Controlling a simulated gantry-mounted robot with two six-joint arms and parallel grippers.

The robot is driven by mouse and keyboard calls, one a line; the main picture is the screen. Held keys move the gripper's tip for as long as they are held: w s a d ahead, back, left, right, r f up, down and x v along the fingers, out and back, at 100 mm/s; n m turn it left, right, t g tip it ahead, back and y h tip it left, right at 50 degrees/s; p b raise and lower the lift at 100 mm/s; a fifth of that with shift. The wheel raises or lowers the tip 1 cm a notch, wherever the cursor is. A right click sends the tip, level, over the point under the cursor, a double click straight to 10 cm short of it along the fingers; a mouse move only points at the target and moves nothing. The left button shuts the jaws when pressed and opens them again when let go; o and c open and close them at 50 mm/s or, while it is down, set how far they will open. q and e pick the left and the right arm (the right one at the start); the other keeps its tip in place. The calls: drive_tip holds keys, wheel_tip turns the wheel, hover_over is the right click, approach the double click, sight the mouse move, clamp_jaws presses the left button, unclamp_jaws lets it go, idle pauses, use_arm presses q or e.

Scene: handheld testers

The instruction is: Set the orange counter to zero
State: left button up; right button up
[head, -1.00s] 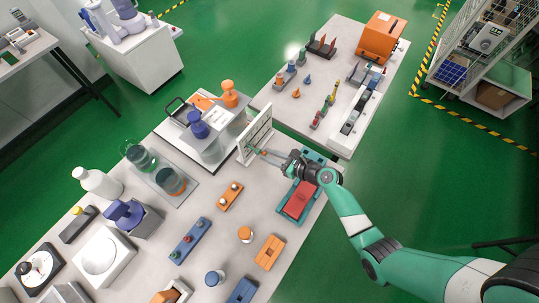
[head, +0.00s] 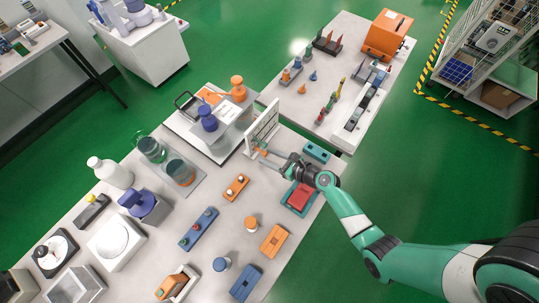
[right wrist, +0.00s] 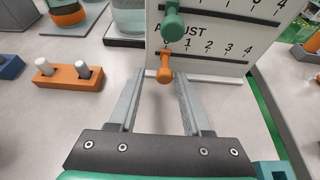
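A white upright board (right wrist: 230,35) reads "ADJUST" and carries numbered scales; it also shows in the head view (head: 262,125). In the right wrist view, an orange knob (right wrist: 165,69) sits left of the 1 on the lower scale. Gaps show between knob and fingers. In the head view my right gripper (head: 268,158) reaches the board from the right. My left gripper is not in view.
An orange block with white pegs (right wrist: 68,76) stands left of the gripper. A teal tray with a red top (head: 300,197) lies beneath my right arm. Glass vessels (head: 180,172) stand left of the board. Several small blocks and testers cover the table's front.

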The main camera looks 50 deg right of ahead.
drive_tip(key=shift+o, duration=0.3)
drive_tip(key=shift+s+d+r, duration=0.1)
drive_tip(key=shift+s+r, duration=0.1)
drive_tip(key=shift+s, duration=0.15)
drive_tip(key=p+v, duration=0.3)
drive_tip(key=v, duration=0.7)
drive_tip(key=shift+s+p, duration=0.35)
drive_tip(key=shift+s, duration=0.05)
